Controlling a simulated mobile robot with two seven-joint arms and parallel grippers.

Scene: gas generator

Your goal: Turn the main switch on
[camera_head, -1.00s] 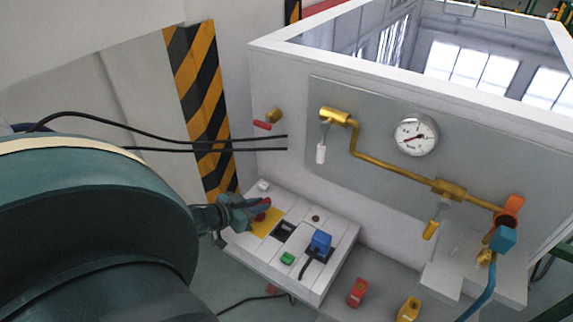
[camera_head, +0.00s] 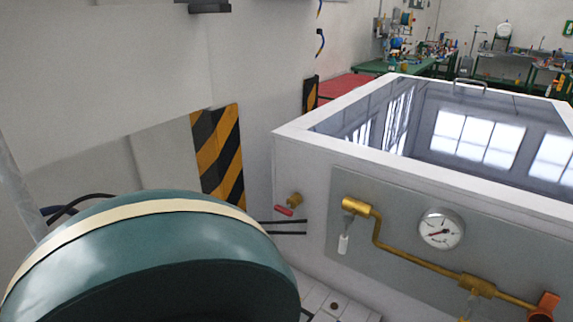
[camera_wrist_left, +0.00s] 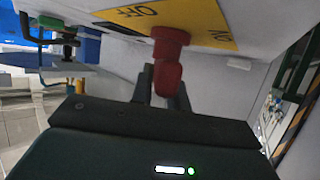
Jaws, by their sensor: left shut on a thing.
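The main switch is a red rotary knob (camera_wrist_left: 168,62) on a yellow plate (camera_wrist_left: 205,22) marked OFF and ON, seen in the left wrist view. My left gripper (camera_wrist_left: 162,88) has its two dark fingers on either side of the red handle and is shut on it. In the head view my large teal left arm covers the lower left. My right gripper is in neither view.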

